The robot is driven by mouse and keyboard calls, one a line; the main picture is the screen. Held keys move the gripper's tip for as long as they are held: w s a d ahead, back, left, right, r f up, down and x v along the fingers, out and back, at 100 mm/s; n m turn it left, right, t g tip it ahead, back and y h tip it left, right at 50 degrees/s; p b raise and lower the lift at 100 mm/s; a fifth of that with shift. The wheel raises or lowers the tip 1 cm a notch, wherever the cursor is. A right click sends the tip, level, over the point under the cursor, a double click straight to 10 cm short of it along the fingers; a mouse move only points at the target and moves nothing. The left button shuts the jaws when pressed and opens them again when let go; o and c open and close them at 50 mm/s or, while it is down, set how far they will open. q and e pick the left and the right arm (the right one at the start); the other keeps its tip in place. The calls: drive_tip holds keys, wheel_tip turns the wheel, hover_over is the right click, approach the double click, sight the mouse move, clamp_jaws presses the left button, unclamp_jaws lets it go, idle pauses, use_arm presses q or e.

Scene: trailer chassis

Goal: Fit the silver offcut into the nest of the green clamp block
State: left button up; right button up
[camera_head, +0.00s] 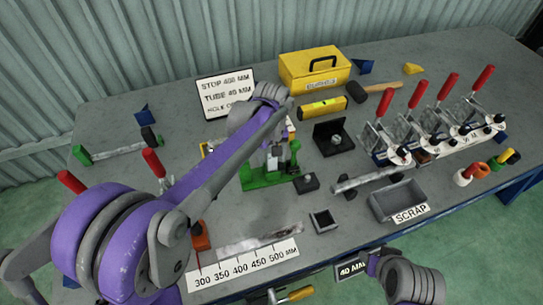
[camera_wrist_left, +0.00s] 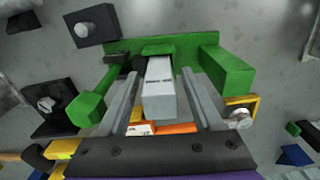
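The silver offcut (camera_wrist_left: 160,100) stands between the two fingers of my left gripper (camera_wrist_left: 165,78) in the left wrist view. Narrow gaps show on both sides of it, so the gripper looks open around it. The offcut's far end is at the green clamp block (camera_wrist_left: 190,43), between its raised green parts. Whether it is fully seated in the nest cannot be told. In the head view the green clamp block (camera_head: 262,181) is mid-table, with my left gripper (camera_head: 281,155) over it, largely covering the offcut. My right gripper's fingers do not show.
A small dark block (camera_head: 307,183) sits right of the clamp block. A grey scrap bin (camera_head: 399,199), a row of red-handled clamps (camera_head: 436,120) and a yellow toolbox (camera_head: 315,68) stand further off. A ruler strip (camera_head: 243,265) lies at the front edge.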

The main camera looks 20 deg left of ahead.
use_arm(q)
drive_tip(key=shift+r, duration=0.15)
wheel_tip(320, 180, up, 12)
drive_tip(key=shift+r+p, duration=0.1)
drive_tip(key=shift+p, duration=0.5)
drive_tip(key=s+a+f+m+t, duration=0.2)
drive_tip(key=s+f, duration=0.4)
drive_tip(key=s, duration=0.4)
drive_tip(key=s+a+f+m+t, duration=0.2)
drive_tip(key=s+f, duration=0.4)
drive_tip(key=s, duration=0.5)
drive_tip(key=shift+a+m+t, duration=0.4)
drive_tip(key=shift+m+t, duration=0.2)
drive_tip(key=shift+m, duration=0.3)
